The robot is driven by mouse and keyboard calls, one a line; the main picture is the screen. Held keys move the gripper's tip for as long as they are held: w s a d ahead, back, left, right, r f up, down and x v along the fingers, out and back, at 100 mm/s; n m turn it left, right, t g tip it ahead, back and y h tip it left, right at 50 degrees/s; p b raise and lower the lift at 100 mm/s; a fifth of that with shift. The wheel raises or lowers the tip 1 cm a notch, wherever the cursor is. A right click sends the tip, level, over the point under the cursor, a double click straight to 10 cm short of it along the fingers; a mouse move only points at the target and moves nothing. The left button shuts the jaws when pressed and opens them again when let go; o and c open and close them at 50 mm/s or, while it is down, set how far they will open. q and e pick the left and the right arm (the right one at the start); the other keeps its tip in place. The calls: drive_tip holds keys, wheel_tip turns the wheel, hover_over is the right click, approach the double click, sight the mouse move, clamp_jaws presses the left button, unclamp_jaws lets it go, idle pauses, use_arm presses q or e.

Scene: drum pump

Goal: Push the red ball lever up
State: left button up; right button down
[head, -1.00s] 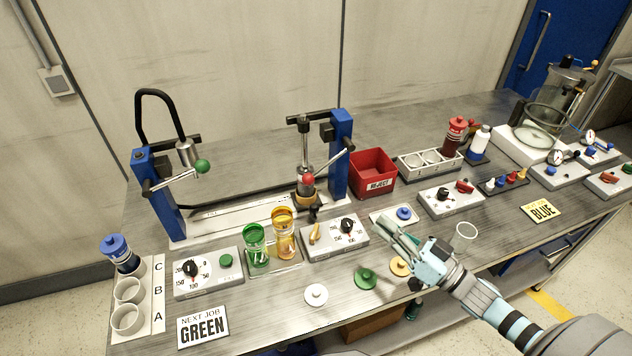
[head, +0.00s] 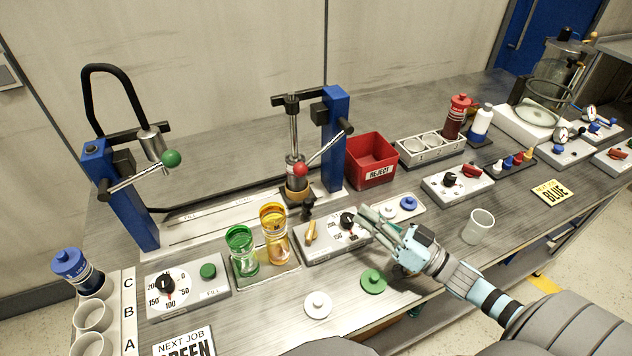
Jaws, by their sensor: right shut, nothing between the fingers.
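The red ball (head: 300,169) sits at the lower front end of a metal lever (head: 325,148). The lever slopes up to the right to a black end by a blue post (head: 334,140) on the pump stand. My right gripper (head: 368,222) is shut and empty. It is low over the bench, right of and nearer than the red ball, beside the dial panel (head: 335,240) and clear of the lever. My left gripper is not in view.
A second lever with a green ball (head: 171,158) stands at the left. Green (head: 241,250) and amber (head: 274,235) beakers stand before the pump. A red reject bin (head: 371,160) is right of the blue post. A clear cup (head: 478,227) stands right of my gripper.

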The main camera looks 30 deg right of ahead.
drive_tip(key=x, duration=1.3)
drive_tip(key=shift+w+a+r+p, duration=0.1)
drive_tip(key=shift+w+p, duration=0.05)
drive_tip(key=shift+p, duration=0.2)
drive_tip(key=shift+a+r+m+p, duration=0.2)
drive_tip(key=shift+r+m+p, duration=0.1)
drive_tip(key=shift+m, duration=0.1)
drive_tip(key=shift+a+r+m+t, duration=0.2)
drive_tip(key=shift+m+t, duration=0.1)
drive_tip(key=shift+t, duration=0.1)
wheel_tip(320, 180, up, 9)
drive_tip(key=m+t+h+p, duration=0.5)
drive_tip(key=m+h+p, duration=0.15)
drive_tip(key=m, duration=0.55)
hover_over(305, 174)
drive_tip(key=s+a, duration=0.2)
drive_tip(key=s, duration=0.1)
drive_tip(key=shift+w+f+y, duration=0.25)
drive_tip(key=shift+f+y, duration=0.05)
drive_tip(key=shift+y, duration=0.05)
